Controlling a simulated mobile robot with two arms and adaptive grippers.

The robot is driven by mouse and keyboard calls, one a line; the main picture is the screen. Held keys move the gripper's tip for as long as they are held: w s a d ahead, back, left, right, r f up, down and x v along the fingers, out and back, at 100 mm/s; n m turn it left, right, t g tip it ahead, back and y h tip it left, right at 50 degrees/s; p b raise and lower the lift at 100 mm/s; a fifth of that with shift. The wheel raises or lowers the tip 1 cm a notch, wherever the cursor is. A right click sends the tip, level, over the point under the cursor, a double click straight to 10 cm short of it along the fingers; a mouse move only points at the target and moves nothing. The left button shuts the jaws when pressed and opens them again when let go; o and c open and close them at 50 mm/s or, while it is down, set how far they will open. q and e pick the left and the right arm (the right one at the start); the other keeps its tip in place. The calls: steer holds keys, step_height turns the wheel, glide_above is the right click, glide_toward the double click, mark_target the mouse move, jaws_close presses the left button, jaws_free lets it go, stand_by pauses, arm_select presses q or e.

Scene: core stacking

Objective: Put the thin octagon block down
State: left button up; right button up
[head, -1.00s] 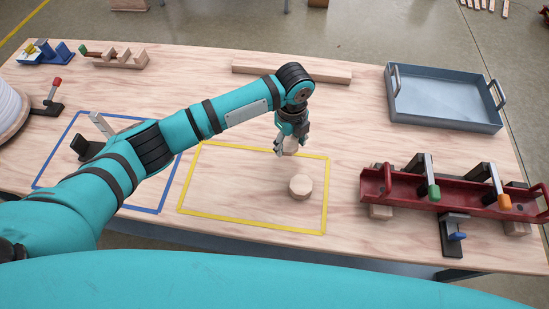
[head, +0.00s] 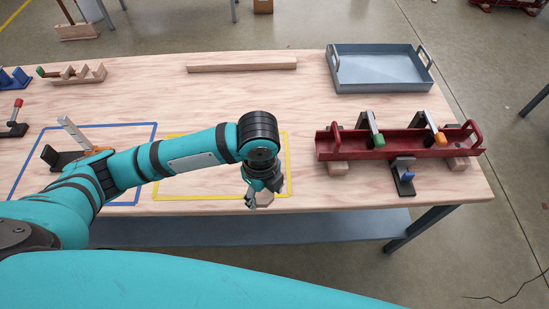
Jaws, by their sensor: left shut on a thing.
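My left gripper (head: 264,187) points down over the front right part of the yellow-outlined area (head: 200,197). It is shut on a small pale wooden block (head: 266,199), the thin octagon block as far as I can tell; the fingers hide most of it. I cannot tell whether the block touches anything below. The other pale octagonal block, seen earlier on the table inside the yellow outline, is not distinguishable now behind the gripper and arm. My right gripper is not in view.
A red tray-like fixture (head: 350,150) with clamps stands on the right. A grey-blue tray (head: 375,85) is at the back right, a wooden bar (head: 240,63) at the back. A blue outline (head: 150,135) lies left. The table's front edge is close to the gripper.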

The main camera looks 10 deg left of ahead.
arm_select(q)
steer(key=w+a, duration=0.1)
steer(key=w, duration=0.3)
steer(key=w+a+p, duration=0.1)
steer(key=w, duration=0.4)
steer(key=w+a+f, duration=0.1)
steer(key=w, duration=0.3)
steer(key=shift+w+a+f, duration=0.1)
steer(key=shift+w+a, duration=0.1)
steer(key=shift+w, duration=0.2)
steer(key=f, duration=0.1)
steer(key=f+p, duration=0.1)
steer(key=f, duration=0.1)
steer(key=shift+w+a+f, duration=0.2)
steer(key=shift+w+f, duration=0.05)
steer(key=shift+w, duration=0.15)
steer(key=shift+f, duration=0.15)
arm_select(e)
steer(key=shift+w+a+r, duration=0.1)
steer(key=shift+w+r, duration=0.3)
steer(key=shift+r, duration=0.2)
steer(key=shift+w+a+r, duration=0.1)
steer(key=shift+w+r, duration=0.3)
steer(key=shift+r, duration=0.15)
